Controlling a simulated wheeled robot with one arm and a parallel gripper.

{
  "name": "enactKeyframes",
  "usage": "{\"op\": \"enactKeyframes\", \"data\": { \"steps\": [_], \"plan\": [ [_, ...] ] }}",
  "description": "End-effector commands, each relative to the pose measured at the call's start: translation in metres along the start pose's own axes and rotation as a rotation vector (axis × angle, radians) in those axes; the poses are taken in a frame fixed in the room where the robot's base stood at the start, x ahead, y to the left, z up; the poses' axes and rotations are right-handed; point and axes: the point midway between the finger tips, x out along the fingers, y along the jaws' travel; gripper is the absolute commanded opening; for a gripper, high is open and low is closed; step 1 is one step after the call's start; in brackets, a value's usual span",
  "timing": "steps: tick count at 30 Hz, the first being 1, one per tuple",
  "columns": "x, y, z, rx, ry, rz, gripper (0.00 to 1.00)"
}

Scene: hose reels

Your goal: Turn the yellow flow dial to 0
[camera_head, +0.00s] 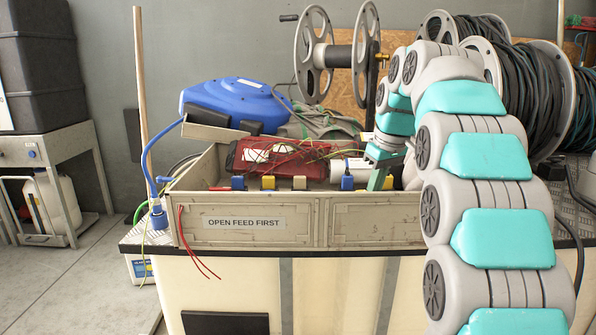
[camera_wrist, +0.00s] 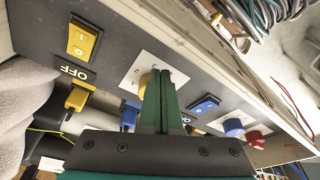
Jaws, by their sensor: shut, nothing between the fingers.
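The yellow flow dial appears to be the yellow knob (camera_wrist: 144,86) on a white marked plate (camera_wrist: 138,66) in the wrist view. My gripper's green fingers (camera_wrist: 163,76) are together and empty, in front of the plate and just right of the knob. They hide part of both. I cannot tell whether they touch the knob, and its pointer and most plate marks are unreadable. In the head view my gripper (camera_head: 376,180) is low over the right part of the beige box, partly behind my arm. Which small yellow part there is the dial is unclear.
In the head view, the beige box (camera_head: 370,234) holds loose wires; hose reels (camera_head: 312,60) stand behind.

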Motion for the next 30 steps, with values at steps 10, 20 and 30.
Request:
{"op": "enactKeyframes", "data": {
  "steps": [10, 20, 30],
  "plan": [
    [0.0006, 0.0008, -0.0035, 0.0, -0.001, 0.0, 0.0],
    [0.0017, 0.0016, -0.0067, 0.0, 0.0, 0.0, 0.0],
    [0.0008, 0.0031, -0.0068, -0.001, 0.001, 0.0, 0.0]
  ]
}}
